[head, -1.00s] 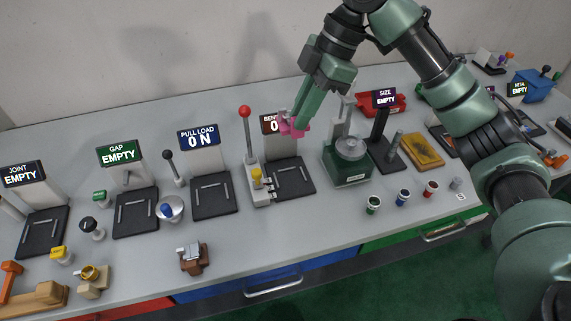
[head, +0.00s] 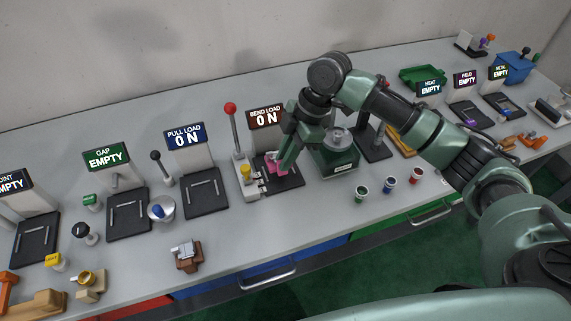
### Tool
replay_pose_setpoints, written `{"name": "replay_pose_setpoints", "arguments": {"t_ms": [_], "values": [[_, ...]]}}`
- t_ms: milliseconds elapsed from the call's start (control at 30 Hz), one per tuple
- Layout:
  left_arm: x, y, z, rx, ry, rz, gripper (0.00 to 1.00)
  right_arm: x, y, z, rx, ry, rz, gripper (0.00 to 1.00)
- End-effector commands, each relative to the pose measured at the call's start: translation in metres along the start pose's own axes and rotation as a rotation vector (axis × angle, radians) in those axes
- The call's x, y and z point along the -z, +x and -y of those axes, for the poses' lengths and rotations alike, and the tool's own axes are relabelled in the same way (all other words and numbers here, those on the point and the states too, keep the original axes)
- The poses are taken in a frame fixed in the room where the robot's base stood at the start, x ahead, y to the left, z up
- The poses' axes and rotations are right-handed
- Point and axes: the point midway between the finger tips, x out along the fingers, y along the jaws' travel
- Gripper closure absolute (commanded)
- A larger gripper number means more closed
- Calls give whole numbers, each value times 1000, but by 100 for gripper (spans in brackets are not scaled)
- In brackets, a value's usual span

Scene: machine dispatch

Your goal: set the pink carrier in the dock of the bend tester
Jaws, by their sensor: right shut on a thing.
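The pink carrier (head: 281,168) is low over the dark dock (head: 287,182) of the bend tester, whose sign (head: 266,116) reads BEND LOAD 0 N. My right gripper (head: 283,163) is shut on the carrier and points down at the dock from above. The gripper hides part of the carrier and dock, so I cannot tell whether the carrier touches the dock's base. The tester's red-knobbed lever (head: 231,110) stands upright at the dock's left, behind a yellow-topped part (head: 246,173). My left gripper is not in view.
The pull load station (head: 206,191) is to the left, and a green machine (head: 334,158) stands close on the right. Small green, blue and red capped cylinders (head: 389,187) stand in front of it. A brown and grey piece (head: 188,254) sits near the front edge.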

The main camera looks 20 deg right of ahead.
Motion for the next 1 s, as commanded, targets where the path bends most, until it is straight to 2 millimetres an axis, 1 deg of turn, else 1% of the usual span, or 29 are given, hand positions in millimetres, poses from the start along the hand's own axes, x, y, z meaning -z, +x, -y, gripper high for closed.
{"name": "replay_pose_setpoints", "arguments": {"t_ms": [200,267,567,600,667,700,900,1000], "values": [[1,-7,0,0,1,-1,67,-11,28,1,3,2,0,100],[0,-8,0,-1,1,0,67,-14,34,1,2,2,-1,100],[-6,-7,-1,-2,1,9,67,-15,37,0,0,0,-1,100],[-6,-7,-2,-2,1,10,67,-15,38,0,1,0,0,83],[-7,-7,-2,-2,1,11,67,-15,37,0,1,0,0,67],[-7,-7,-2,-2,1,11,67,-15,37,0,1,0,0,64],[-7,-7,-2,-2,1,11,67,-15,37,0,0,0,0,64],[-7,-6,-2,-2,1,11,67,-15,34,0,-1,0,0,64]]}}
